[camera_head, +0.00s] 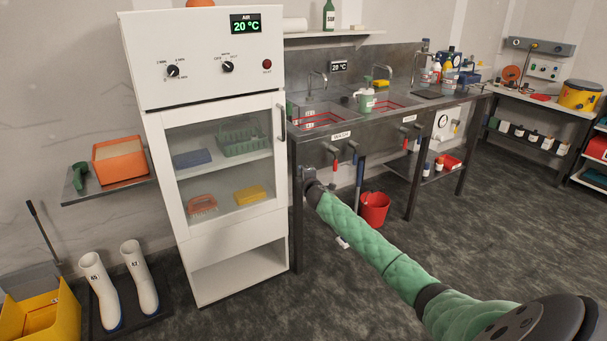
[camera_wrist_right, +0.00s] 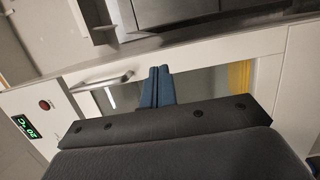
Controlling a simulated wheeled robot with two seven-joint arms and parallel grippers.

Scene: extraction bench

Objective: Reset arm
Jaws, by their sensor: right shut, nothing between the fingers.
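My right arm, in a green padded sleeve, reaches in from the lower right in the head view. My right gripper (camera_head: 304,172) is at its far end, beside the right edge of the white drying cabinet (camera_head: 222,262). In the right wrist view the blue fingers of the right gripper (camera_wrist_right: 158,87) are together and empty, in front of the cabinet door (camera_wrist_right: 213,52). The door handle (camera_head: 282,122) is above the gripper in the head view; the handle also shows in the wrist view (camera_wrist_right: 103,80), apart from the fingers. The door looks closed. My left gripper is not in view.
The steel sink bench (camera_head: 345,122) stands right of the cabinet, close to my gripper. A red bucket (camera_head: 374,209) is under it. White boots (camera_head: 100,290) and a yellow bin (camera_head: 50,318) are at the lower left. The floor at right is open.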

